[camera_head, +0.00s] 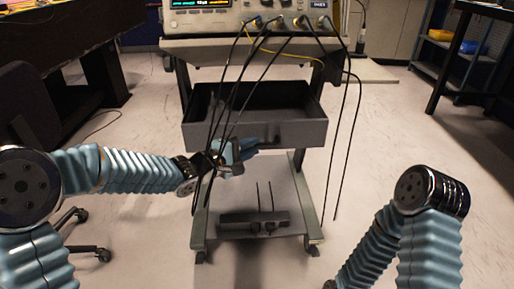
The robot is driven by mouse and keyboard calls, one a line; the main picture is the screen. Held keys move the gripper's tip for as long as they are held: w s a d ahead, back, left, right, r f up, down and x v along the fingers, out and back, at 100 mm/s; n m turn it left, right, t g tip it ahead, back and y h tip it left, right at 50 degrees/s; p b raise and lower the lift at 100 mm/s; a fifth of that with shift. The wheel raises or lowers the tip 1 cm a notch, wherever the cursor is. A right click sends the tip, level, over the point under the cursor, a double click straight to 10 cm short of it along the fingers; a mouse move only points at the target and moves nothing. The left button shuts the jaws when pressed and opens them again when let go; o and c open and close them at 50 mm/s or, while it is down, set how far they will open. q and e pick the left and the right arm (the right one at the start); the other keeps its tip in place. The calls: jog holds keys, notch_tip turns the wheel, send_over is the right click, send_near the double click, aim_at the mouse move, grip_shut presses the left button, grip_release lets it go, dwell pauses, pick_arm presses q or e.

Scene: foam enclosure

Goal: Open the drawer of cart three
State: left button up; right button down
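The cart (305,185) stands straight ahead, a grey frame on casters with an instrument on its top. Its dark drawer (300,133) is pulled out toward me, and its empty-looking inside shows from above. My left gripper (250,148) is at the drawer's front face, left of its middle, near the handle (268,143). Cables hang in front of part of it, and I cannot tell whether its fingers are closed on the handle. My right arm shows at the lower right, but its gripper is not in view.
An instrument (245,14) with several black cables (340,140) hanging down sits on the cart. A power strip (253,222) lies on the cart's low shelf. A chair (30,105) and dark desk (60,45) are at left, a shelf rack (460,65) at right. Floor right of the cart is clear.

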pick_arm(q)
jog(key=shift+x, duration=1.45)
grip_shut()
